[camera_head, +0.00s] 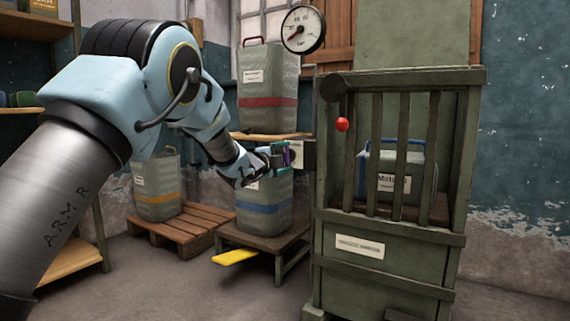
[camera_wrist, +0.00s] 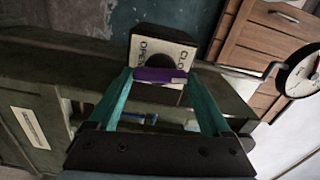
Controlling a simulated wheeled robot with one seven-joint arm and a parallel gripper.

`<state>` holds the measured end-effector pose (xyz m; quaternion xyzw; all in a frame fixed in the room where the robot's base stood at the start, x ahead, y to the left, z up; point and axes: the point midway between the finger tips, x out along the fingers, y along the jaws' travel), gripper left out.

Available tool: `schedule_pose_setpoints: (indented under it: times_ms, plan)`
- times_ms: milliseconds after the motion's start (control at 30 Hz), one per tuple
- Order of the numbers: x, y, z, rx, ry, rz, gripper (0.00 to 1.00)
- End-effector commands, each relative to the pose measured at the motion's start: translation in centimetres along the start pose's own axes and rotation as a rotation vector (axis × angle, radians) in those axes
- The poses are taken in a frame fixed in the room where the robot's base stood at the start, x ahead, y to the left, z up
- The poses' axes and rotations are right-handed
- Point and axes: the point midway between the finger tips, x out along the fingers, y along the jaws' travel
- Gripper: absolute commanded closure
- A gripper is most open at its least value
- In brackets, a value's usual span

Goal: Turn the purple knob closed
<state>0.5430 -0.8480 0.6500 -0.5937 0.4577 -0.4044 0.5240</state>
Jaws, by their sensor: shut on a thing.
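The purple knob (camera_wrist: 155,75) sits in front of a pale plate (camera_wrist: 146,47) lettered OPEN on the left and CLO... on the right, partly cut off by the knob and shadow. A pale mark shows at the knob's right end. My gripper (camera_wrist: 160,78) has its teal fingers on either side of the knob, shut on it. In the head view my gripper (camera_head: 277,154) reaches the plate (camera_head: 296,154) at the left side of the green barred cabinet; the knob is a small purple patch there (camera_head: 287,156).
The green cabinet (camera_head: 390,289) holds a labelled box (camera_head: 408,166) behind bars, with a red ball-ended handle (camera_head: 342,124) in front. A gauge (camera_head: 303,30) hangs above. Canisters (camera_head: 266,100) stand on shelves and a pallet (camera_head: 176,226). A yellow pedal (camera_head: 235,257) sticks out low down.

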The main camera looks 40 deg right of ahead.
Motion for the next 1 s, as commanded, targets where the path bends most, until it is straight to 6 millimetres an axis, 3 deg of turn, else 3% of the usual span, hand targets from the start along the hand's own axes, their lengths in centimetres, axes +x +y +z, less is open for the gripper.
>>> schedule_pose_setpoints:
  times_ms: [333,833,867,1000]
  plan:
    - [-0.02,0.29,0.01,0.123,0.0,0.003,0.73]
    - [-0.02,0.24,0.0,0.142,0.0,0.004,0.73]
    - [-0.02,0.24,0.0,0.142,0.0,0.004,0.16]
    - [-0.01,0.2,-0.01,0.141,0.0,0.003,0.01]
